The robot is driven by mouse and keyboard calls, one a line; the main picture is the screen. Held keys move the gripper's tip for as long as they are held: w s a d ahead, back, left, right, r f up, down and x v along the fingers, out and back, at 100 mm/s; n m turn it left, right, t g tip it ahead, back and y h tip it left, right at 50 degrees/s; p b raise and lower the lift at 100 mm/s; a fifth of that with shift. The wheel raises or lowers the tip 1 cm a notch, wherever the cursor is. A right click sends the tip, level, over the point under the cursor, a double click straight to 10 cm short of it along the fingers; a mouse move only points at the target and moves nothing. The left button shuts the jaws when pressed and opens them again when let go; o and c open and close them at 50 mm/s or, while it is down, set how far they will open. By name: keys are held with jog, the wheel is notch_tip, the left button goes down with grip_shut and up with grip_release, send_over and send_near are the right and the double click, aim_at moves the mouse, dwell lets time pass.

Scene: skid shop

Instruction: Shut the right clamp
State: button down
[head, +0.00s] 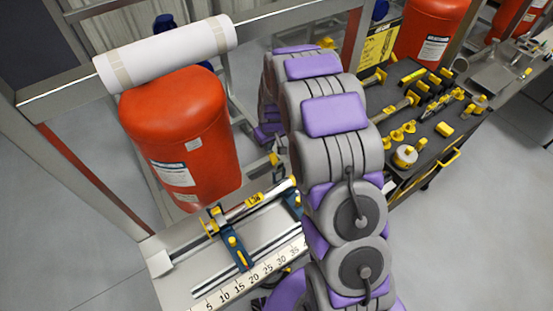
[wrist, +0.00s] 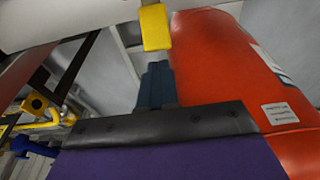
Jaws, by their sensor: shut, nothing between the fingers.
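In the head view, a blue clamp with yellow parts (head: 232,248) stands on the bench (head: 185,285) below a red tank. A second blue clamp (head: 293,200) stands to its right, partly hidden behind my arm. In the wrist view, my gripper (wrist: 160,125) shows as a purple body with a black edge and is shut and empty. A dark blue upright part (wrist: 157,85) rises just beyond that edge, with a yellow tip (wrist: 155,27) above it. They look like clamp parts, but I cannot tell which clamp or whether my gripper touches it. My gripper is hidden in the head view.
A dark cart (head: 425,145) with yellow-handled tools stands right of my arm. Grey floor is open at lower right.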

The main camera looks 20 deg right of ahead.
aim_at(275, 162)
jog(key=shift+s+d, duration=0.15)
jog(key=shift+s, duration=0.55)
jog(key=shift+s+d, duration=0.1)
jog(key=shift+s, duration=0.65)
jog(key=shift+s+d+b, duration=0.15)
jog(key=shift+s+d, duration=0.05)
jog(key=shift+s, duration=0.45)
jog(key=shift+s+d+b, duration=0.15)
jog(key=shift+s+d, duration=0.05)
jog(key=shift+s, duration=0.55)
jog(key=shift+s+f, duration=0.1)
